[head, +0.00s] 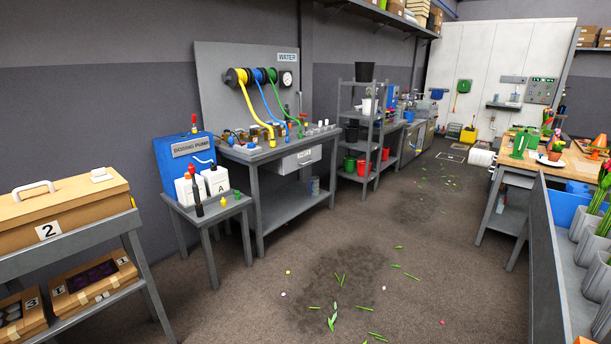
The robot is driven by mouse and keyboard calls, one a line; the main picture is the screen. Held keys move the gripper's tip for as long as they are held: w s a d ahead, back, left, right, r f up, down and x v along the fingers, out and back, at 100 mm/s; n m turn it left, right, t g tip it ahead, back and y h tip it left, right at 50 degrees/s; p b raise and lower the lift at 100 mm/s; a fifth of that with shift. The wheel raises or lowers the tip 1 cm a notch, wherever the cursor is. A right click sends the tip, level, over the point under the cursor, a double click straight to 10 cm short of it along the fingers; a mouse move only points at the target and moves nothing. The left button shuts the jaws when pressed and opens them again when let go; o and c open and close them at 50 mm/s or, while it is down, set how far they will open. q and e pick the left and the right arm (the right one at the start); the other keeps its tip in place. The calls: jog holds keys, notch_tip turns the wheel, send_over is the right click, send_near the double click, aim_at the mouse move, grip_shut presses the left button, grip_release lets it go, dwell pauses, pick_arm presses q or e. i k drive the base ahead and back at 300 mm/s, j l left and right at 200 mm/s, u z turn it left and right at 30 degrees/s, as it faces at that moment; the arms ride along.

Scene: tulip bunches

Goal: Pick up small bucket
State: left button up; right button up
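Several buckets stand on a grey shelf rack (372,118) in the middle distance. A black bucket (364,72) is on its top shelf and a smaller white container (367,107) sits below it. Another black container (351,133) is on a middle shelf. Low down are a green bucket (350,164), a red bucket (363,168) and another red one (385,154) to the right. I cannot tell which of them is the small bucket. Neither of my grippers is in view.
A workbench (275,150) and a small table with a blue dosing pump (185,160) line the left wall. A box-laden rack (80,240) stands near left. A potting table (545,170) and planter trough (545,270) are right. The floor between is open, with scattered leaves.

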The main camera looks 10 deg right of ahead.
aim_at(410, 116)
jog(key=i+l+z, duration=0.1)
jog(key=i+z, duration=0.3)
jog(key=i, duration=0.25)
jog(key=i+j+z, duration=0.1)
jog(key=i+z, duration=0.25)
jog(key=i, duration=0.25)
jog(key=i+j+z, duration=0.4)
jog(key=i, duration=0.2)
jog(key=i+l+z, duration=0.15)
jog(key=i+l, duration=0.15)
jog(key=i, duration=1.35)
jog(key=i+l+z, duration=0.2)
jog(key=i, duration=1.5)
jog(key=i+j+u, duration=0.2)
jog(key=i+j, duration=0.15)
jog(key=i, duration=1)
jog(key=i+j+u, duration=0.1)
jog(key=i+u, duration=0.15)
jog(key=i, duration=1.15)
jog(key=i+l, duration=0.2)
jog(key=i, duration=0.7)
jog(key=i+l+z, duration=0.1)
jog(key=i, duration=0.8)
jog(key=i+l+z, duration=0.1)
jog(key=i, duration=0.85)
jog(key=l, duration=0.1)
